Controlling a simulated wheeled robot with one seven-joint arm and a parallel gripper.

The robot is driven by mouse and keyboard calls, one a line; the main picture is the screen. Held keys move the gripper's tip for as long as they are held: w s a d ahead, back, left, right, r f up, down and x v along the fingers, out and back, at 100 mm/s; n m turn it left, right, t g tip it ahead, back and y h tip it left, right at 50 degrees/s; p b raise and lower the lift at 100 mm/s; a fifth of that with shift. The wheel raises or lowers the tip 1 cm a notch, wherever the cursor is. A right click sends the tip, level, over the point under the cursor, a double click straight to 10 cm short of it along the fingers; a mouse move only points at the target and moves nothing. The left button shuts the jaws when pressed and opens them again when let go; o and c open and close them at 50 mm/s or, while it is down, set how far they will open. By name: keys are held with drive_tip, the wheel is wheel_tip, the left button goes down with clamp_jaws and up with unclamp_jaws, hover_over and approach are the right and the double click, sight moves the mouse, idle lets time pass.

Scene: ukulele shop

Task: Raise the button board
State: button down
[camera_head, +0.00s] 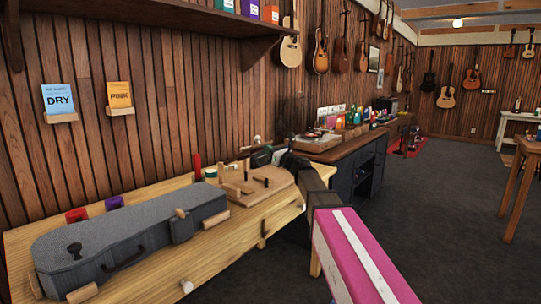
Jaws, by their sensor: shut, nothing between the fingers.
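A light wooden board (232,193) with several pegs and blocks lies at the right end of the wooden workbench. I take it to be the button board, but it is too small to make out buttons. My arm reaches in from the lower right, over the board's right side. My gripper (258,158), at the arm's far end, is small and partly hidden. It is shut and empty, near the board's back edge. I cannot tell whether it touches the board.
A grey ukulele case (110,243) lies on the workbench (228,243), left of the board. Red and purple containers stand behind it. A dark counter (345,155) with a turntable stands beyond. Open floor (440,210) lies at right.

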drive_tip(key=shift+r, duration=0.15)
drive_tip(key=w+a+r+g+h, duration=0.1)
drive_tip(key=r, duration=0.1)
drive_tip(key=w+a+r+h, duration=0.1)
drive_tip(key=r, duration=0.2)
drive_tip(key=w+a+r+g+h, duration=0.1)
drive_tip(key=a+r, duration=0.1)
drive_tip(key=shift+w+r+g, duration=0.15)
drive_tip(key=shift+r+g, duration=0.05)
drive_tip(key=shift+g, duration=0.1)
drive_tip(key=w+a+r+g+h, duration=0.1)
drive_tip(key=w+a+r+h, duration=0.1)
drive_tip(key=w+a, duration=0.3)
drive_tip(key=w+a+r+g+h, duration=0.2)
drive_tip(key=w+a+r, duration=0.3)
drive_tip(key=a, duration=0.4)
drive_tip(key=shift+w, duration=0.45)
drive_tip(key=shift+a, duration=0.1)
